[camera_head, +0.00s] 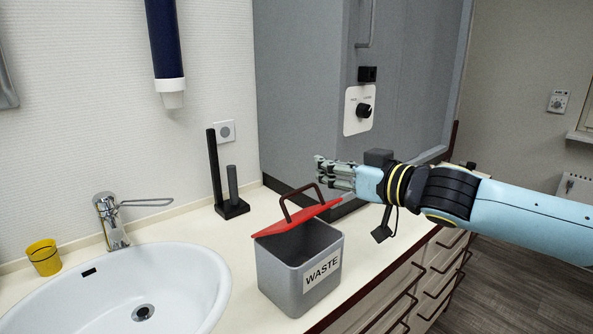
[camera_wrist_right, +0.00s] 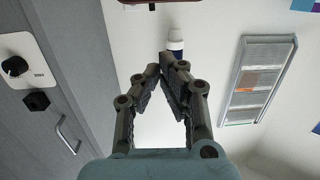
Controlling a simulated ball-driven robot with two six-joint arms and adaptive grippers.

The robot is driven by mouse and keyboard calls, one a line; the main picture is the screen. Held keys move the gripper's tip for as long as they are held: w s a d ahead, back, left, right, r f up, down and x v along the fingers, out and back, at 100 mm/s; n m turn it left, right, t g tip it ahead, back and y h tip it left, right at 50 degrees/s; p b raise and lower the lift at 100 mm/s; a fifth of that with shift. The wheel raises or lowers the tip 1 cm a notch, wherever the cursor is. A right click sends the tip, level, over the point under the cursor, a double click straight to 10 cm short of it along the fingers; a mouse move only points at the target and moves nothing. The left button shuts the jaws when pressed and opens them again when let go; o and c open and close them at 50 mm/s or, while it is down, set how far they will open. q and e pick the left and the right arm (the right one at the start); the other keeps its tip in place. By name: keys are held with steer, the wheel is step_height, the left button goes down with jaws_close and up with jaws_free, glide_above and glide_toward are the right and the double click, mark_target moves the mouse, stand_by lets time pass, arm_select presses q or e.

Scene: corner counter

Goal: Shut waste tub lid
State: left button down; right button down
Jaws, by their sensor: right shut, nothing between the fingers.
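The grey waste tub (camera_head: 284,276), labelled WASTE, stands on the counter to the right of the sink. Its red lid (camera_head: 298,217) is tilted up, with a dark gap showing between the lid and the front rim. A dark red handle loop (camera_head: 300,201) stands on the lid. My right gripper (camera_head: 319,170) is shut and empty, above and behind the lid and apart from it as far as I can tell. Its closed fingers also show in the right wrist view (camera_wrist_right: 167,68), with no tub or lid there. My left gripper is not in view.
The sink (camera_head: 115,290) with its tap (camera_head: 112,222) is at the left, with a yellow cup (camera_head: 44,258) beside it. A black upright holder (camera_head: 228,200) stands behind the tub. A grey cabinet (camera_head: 310,90) rises behind my right gripper. Drawers (camera_head: 410,290) line the counter front.

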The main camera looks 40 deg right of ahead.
mark_target(301, 190)
steer(key=w+b, duration=0.1)
steer(key=w, duration=0.1)
steer(key=w+f+b, duration=0.1)
steer(key=w+b, duration=0.1)
steer(key=shift+a, duration=0.2)
steer(key=w, duration=0.1)
steer(key=w+f, duration=0.2)
steer(key=shift+w+a+f, duration=0.15)
steer(key=shift+a, duration=0.15)
steer(key=shift+s+f, duration=0.35)
steer(key=shift+s, duration=0.05)
steer(key=shift+w+f, duration=0.1)
